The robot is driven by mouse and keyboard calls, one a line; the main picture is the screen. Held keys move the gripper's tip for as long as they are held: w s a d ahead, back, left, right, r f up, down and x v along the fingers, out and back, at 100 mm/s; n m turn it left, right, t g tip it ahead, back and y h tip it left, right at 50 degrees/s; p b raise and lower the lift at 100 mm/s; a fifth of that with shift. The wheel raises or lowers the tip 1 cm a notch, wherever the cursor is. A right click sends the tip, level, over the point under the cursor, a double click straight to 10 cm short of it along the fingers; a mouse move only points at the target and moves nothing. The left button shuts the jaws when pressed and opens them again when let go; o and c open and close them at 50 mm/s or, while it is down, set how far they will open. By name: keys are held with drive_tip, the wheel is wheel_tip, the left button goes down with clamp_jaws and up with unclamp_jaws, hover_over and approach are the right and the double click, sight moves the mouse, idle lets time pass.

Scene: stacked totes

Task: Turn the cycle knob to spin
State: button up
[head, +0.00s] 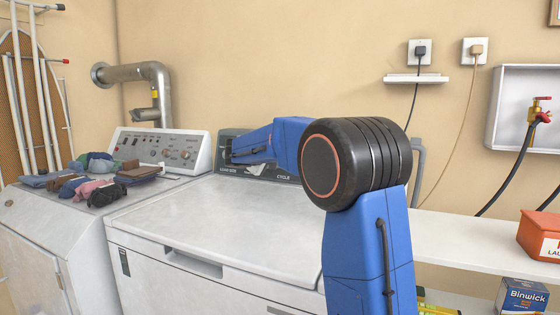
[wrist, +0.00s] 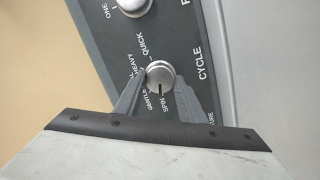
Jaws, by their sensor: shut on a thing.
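The cycle knob (wrist: 160,71) is a round silver knob on the dark panel (wrist: 100,40) in the wrist view. "CYCLE" is printed beside it, with labels including HEAVY, QUICK, GENTLE and SPIN around it. My gripper (wrist: 160,79) is shut on the knob, one grey finger on each side. A dark line on the knob points down in the picture, toward the SPIN label. In the head view, my blue arm reaches over the white washer (head: 240,218) to its control panel (head: 228,136) and hides the knob.
A second silver knob (wrist: 134,4) sits near the top of the wrist view. Left of the washer, another machine (head: 160,146) has folded clothes (head: 93,178) on top. On the right are a white shelf (head: 470,245), a red box (head: 541,235) and a wall tap (head: 538,110). The washer lid is clear.

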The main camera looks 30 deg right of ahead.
drive_tip(key=shift+f+n, duration=0.1)
drive_tip(key=shift+n, duration=0.5)
drive_tip(key=o, duration=1)
drive_tip(key=shift+o, duration=0.2)
drive_tip(key=v, duration=1.7)
drive_tip(key=shift+a, duration=0.2)
drive_tip(key=shift+s, duration=0.1)
